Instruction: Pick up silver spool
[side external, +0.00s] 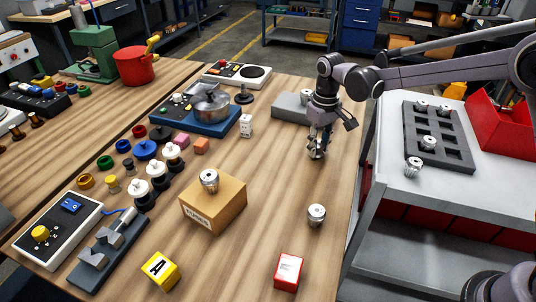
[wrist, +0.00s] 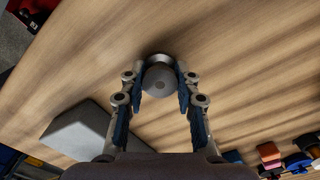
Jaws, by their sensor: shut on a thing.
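My gripper (side external: 318,148) points down over the right part of the wooden table, near the grey block. In the wrist view, my gripper (wrist: 162,88) has its two fingers closed on the sides of a round silver spool (wrist: 158,80). In the side view this silver spool (side external: 317,154) shows only in small part between the fingertips, close to the tabletop. I cannot tell whether it touches the table. Another silver spool (side external: 316,214) stands free on the table nearer the camera, and one more silver spool (side external: 209,179) sits on a cardboard box (side external: 225,211).
A grey block (side external: 289,107) lies just behind my gripper. A dark tray (side external: 455,150) with silver spools lies on the white bench at right. A red block (side external: 288,271) and yellow block (side external: 160,270) stand in front. Bare wood surrounds my gripper.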

